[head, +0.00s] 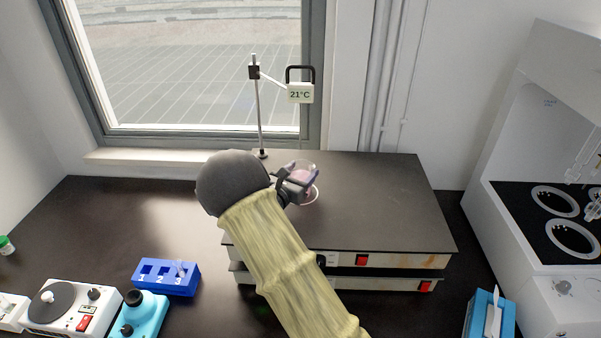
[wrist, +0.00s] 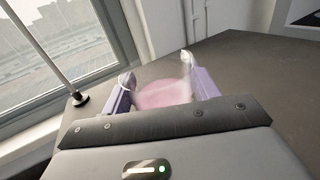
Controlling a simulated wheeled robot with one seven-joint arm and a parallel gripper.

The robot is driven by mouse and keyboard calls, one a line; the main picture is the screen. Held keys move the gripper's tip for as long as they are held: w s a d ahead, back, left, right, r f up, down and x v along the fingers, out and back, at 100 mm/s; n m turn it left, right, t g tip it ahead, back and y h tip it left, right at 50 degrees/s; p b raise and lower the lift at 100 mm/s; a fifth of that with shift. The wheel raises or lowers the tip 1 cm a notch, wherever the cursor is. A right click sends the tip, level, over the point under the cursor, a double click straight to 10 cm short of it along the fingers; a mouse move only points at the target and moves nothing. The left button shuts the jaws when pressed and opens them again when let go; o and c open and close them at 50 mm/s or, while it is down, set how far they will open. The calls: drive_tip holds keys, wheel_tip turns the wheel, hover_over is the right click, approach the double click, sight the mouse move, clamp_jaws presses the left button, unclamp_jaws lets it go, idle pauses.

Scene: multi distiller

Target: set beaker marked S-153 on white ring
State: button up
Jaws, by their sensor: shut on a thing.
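A clear beaker (head: 304,169) with pink liquid is between the fingers of my gripper (head: 293,183), over the dark plate (head: 380,195). My gripper is shut on it. The beaker also shows in the wrist view (wrist: 164,94), between the two pale purple fingers, and looks roughly upright. No S-153 marking can be read on it. A thin white ring (head: 315,198) shows on the plate just below and beside the beaker, partly hidden by my gripper. I cannot tell whether the beaker touches the plate or is held slightly above it.
A thin stand (head: 258,110) with a 21°C sign (head: 300,93) rises behind the plate. A blue numbered rack (head: 166,277) and small devices stand at front left. A white cabinet (head: 540,120) with ringed openings is at right. The plate's right part is clear.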

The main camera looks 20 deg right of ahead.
drive_tip(key=shift+f, duration=0.15)
drive_tip(key=o, duration=1.3)
drive_tip(key=shift+s+a, duration=0.35)
drive_tip(key=shift+a, duration=0.05)
drive_tip(key=b+v, duration=0.3)
drive_tip(key=v, duration=1.3)
drive_tip(key=shift+s+a+b, duration=0.1)
drive_tip(key=shift+s+b, duration=0.1)
drive_tip(key=shift+b, duration=0.1)
